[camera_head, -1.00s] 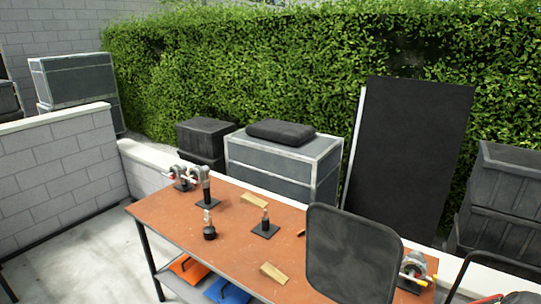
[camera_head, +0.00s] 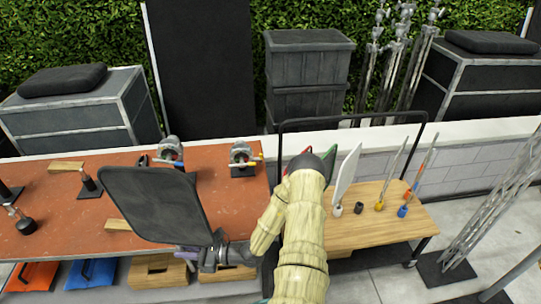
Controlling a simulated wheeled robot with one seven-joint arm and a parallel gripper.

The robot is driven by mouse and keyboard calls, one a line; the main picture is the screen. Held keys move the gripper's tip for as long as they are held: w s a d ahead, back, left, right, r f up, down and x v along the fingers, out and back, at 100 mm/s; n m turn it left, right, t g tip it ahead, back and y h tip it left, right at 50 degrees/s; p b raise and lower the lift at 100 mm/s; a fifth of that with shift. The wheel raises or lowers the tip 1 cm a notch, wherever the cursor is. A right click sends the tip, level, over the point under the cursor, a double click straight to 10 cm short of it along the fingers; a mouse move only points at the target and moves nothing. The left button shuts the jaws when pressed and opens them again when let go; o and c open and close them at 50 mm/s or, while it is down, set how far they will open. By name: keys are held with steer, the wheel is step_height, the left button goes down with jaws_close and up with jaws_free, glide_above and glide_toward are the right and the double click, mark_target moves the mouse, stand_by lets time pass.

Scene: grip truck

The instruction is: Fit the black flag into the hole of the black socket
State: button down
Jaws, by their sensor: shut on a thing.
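The black flag (camera_head: 155,205) is a dark rounded panel, held tilted over the front right of the orange-brown table. My gripper (camera_head: 213,248) is shut on the flag near its lower right corner; the fingers and the flag's rod are hard to make out. The black socket (camera_head: 359,208) is a small dark cylinder on the wooden cart, to the right of my arm and well apart from the flag. No rod stands in it. Its hole is too small to see clearly.
A white flag (camera_head: 348,175) stands beside the black socket on the cart (camera_head: 345,236). Yellow, blue and red sockets with rods stand to its right. Clamps (camera_head: 243,155) and wood wedges lie on the orange-brown table (camera_head: 130,158). A black cart handle (camera_head: 350,118) rises behind.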

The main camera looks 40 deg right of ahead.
steer(key=m+t+h, duration=0.1)
steer(key=w+m+t+h, duration=0.1)
steer(key=shift+a+h, duration=0.3)
steer(key=shift+a, duration=0.05)
steer(key=shift+w+f+m+t+h, duration=0.15)
steer(key=shift+m+t+h, duration=0.15)
steer(key=shift+m+h, duration=0.2)
steer(key=shift+w+f+m+t+h, duration=0.15)
steer(key=shift+m+t+h, duration=0.15)
steer(key=shift+m+h, duration=0.15)
steer(key=f+m+h, duration=0.1)
steer(key=h, duration=0.1)
steer(key=s+d+f+m+t+h, duration=0.1)
steer(key=f+m+h, duration=0.1)
steer(key=h, duration=0.1)
steer(key=f+m+t+h, duration=0.1)
steer(key=f+m+h, duration=0.1)
steer(key=h, duration=0.1)
steer(key=shift+s+d+h, duration=0.15)
steer(key=shift+d+h, duration=0.1)
steer(key=shift+d, duration=0.15)
